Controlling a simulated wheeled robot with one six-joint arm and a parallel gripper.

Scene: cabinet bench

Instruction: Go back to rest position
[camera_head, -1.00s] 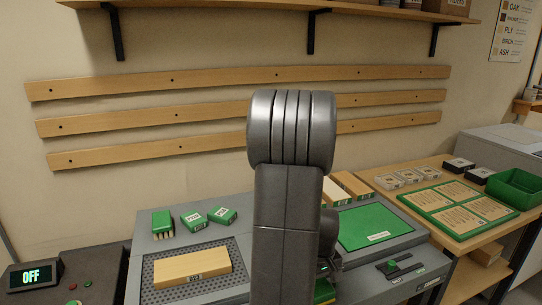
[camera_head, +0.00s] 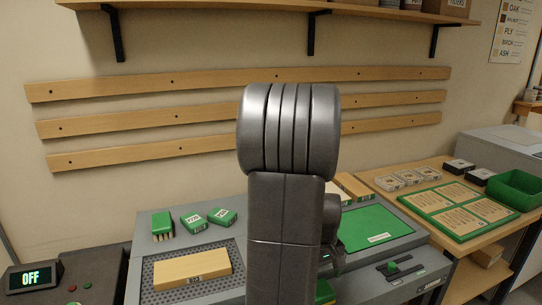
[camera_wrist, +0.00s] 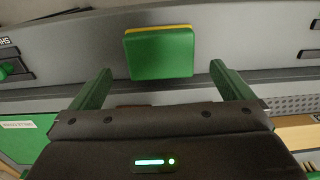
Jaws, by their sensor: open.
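In the wrist view my gripper (camera_wrist: 160,85) is open, its two green fingers spread apart. Nothing is between the fingers. A green block with a yellow edge (camera_wrist: 158,53) lies just beyond the fingertips, on the grey bench surface. A bit of green and yellow (camera_head: 325,292) shows low beside the arm.
A wooden block (camera_head: 192,270) lies on a perforated plate at left, with small green boxes (camera_head: 193,220) behind it. A green mat (camera_head: 375,227) lies right of my arm. A side table holds a green board (camera_head: 470,208) and a green bin (camera_head: 516,188). An OFF display (camera_head: 30,278) stands at far left.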

